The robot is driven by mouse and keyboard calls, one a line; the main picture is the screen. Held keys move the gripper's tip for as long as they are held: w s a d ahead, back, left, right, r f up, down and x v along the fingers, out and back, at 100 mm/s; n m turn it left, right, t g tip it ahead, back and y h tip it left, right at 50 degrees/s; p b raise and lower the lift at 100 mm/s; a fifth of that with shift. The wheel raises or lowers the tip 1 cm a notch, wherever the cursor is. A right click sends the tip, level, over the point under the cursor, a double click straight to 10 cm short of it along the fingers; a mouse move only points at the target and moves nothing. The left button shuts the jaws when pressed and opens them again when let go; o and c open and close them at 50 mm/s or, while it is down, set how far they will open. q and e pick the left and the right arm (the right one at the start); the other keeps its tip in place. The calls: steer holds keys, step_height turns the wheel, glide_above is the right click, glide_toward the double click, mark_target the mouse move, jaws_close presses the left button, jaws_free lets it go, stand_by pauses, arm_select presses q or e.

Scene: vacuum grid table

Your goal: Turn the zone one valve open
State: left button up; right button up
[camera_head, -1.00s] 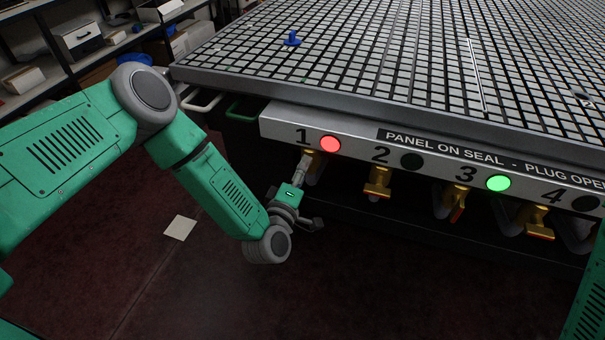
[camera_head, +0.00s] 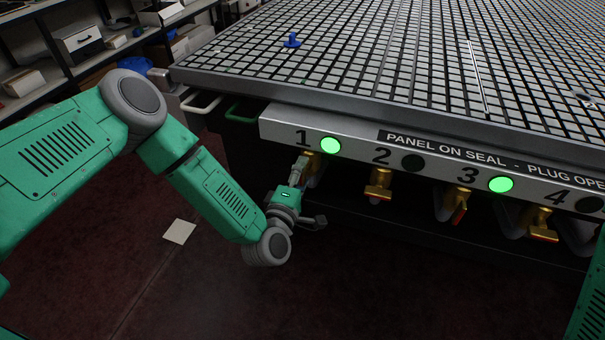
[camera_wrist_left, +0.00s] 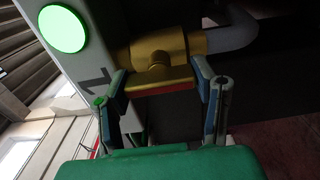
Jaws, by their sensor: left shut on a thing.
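The zone one valve (camera_head: 316,172) is a brass valve under the panel's number 1, partly hidden by my gripper in the head view. In the left wrist view its gold body (camera_wrist_left: 158,45) and its handle with a red edge (camera_wrist_left: 165,82) are clear. My left gripper (camera_head: 300,165) reaches up to it from below. In the wrist view the left gripper's fingers (camera_wrist_left: 160,74) are at either end of the handle, shut on it. The zone 1 lamp (camera_head: 330,145) is lit green, also in the wrist view (camera_wrist_left: 62,30). My right gripper is out of view.
Other brass valves hang to the right, under numbers 2 (camera_head: 378,184), 3 (camera_head: 455,203) and 4 (camera_head: 538,222). Lamp 3 (camera_head: 500,184) is green; lamp 2 (camera_head: 412,162) is dark. The grid table (camera_head: 380,50) overhangs above, with a blue plug (camera_head: 292,40) on it.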

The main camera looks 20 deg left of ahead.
arm_select(q)
steer(key=o, duration=1.1)
steer(key=shift+s+a+f, duration=0.1)
steer(key=shift+f, duration=0.2)
steer(key=shift+c, duration=0.2)
steer(key=shift+o, duration=0.5)
steer(key=shift+r, duration=0.1)
steer(key=shift+s, duration=0.45)
steer(key=s, duration=1.1)
steer(key=shift+a, duration=0.25)
